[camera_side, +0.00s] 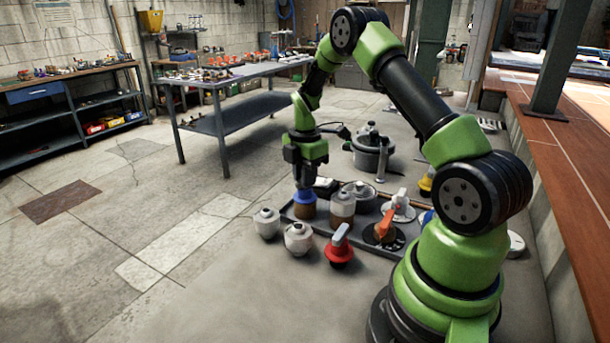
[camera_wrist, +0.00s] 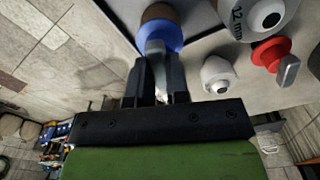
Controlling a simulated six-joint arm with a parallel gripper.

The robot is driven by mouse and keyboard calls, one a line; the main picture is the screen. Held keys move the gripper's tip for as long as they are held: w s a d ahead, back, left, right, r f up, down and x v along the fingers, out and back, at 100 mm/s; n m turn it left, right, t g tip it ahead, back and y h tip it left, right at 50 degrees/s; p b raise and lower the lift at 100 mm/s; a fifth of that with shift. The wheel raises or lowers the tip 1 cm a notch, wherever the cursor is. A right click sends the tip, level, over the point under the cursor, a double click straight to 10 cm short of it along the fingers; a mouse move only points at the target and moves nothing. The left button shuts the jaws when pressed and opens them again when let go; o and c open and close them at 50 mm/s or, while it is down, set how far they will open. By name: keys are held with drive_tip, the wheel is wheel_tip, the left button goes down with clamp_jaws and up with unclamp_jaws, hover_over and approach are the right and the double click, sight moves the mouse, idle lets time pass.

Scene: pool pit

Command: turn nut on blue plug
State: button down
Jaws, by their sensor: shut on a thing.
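The blue plug (camera_side: 304,198) sits upright on a brown base at the left end of a dark tray (camera_side: 284,213). In the wrist view the blue plug (camera_wrist: 172,33) is at the top centre, with a pale grey upright piece, seemingly its nut or handle (camera_wrist: 154,48), rising toward me. My gripper (camera_side: 304,184) points straight down right above the blue plug. In the wrist view my gripper (camera_wrist: 156,66) has its dark fingers either side of the grey piece and is shut on it. The fingers hide part of the piece, so its exact shape is unclear.
Two white plugs (camera_side: 267,223) (camera_side: 298,238) and a red plug (camera_side: 340,247) with a grey handle stand in front of the tray. A brown-and-white jar-like part (camera_side: 342,208) is close right of the blue plug. A grey pot (camera_side: 370,158) stands behind. Floor to the left is clear.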

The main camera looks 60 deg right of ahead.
drive_tip(key=shift+n, duration=1.5)
drive_tip(key=c, duration=1.1)
unclamp_jaws()
wheel_tip(320, 180, up, 10)
drive_tip(key=shift+f, duration=0.1)
